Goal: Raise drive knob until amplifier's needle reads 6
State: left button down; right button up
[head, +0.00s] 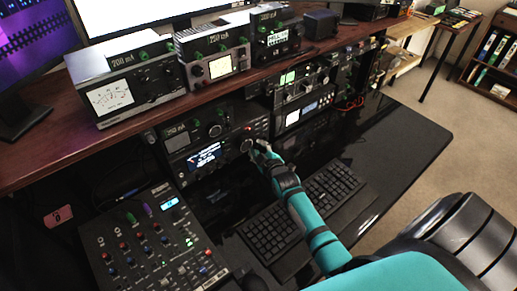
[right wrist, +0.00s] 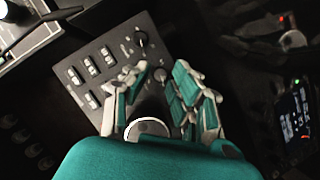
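My right gripper (head: 257,148) reaches in from the lower right, in front of the radio unit (head: 208,155) under the shelf. Its fingertips are close to a round knob (head: 246,145) on the right side of that unit's face. In the right wrist view, the fingers (right wrist: 160,80) are spread apart, with a small dark knob (right wrist: 160,75) between them. Another dark knob (right wrist: 141,38) sits above it. A grey meter box (head: 125,85) with a white dial (head: 110,96) stands on the shelf; its needle is too small to read. I cannot tell which label marks drive. My left gripper is out of view.
More meter boxes (head: 214,58) stand along the wooden shelf (head: 50,150). A keyboard (head: 302,208) lies on the black desk below my right arm. A mixer (head: 150,240) stands at the lower left. The desk's right part (head: 400,135) is clear.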

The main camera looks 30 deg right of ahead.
grip_shut()
jog(key=shift+d+r+m+p, duration=0.1)
jog(key=shift+r+m+p, duration=0.15)
jog(key=shift+m+p, duration=0.35)
jog(key=shift+m+y+p, duration=0.3)
jog(key=shift+y+p, duration=0.05)
jog(key=shift+y, duration=0.15)
jog(key=shift+f+m+g+y, duration=0.3)
jog(key=shift+m+y, duration=0.2)
jog(key=shift+m, duration=0.4)
jog(key=shift+o, duration=2)
grip_release()
jog(key=shift+r, duration=0.1)
jog(key=v, duration=1.2)
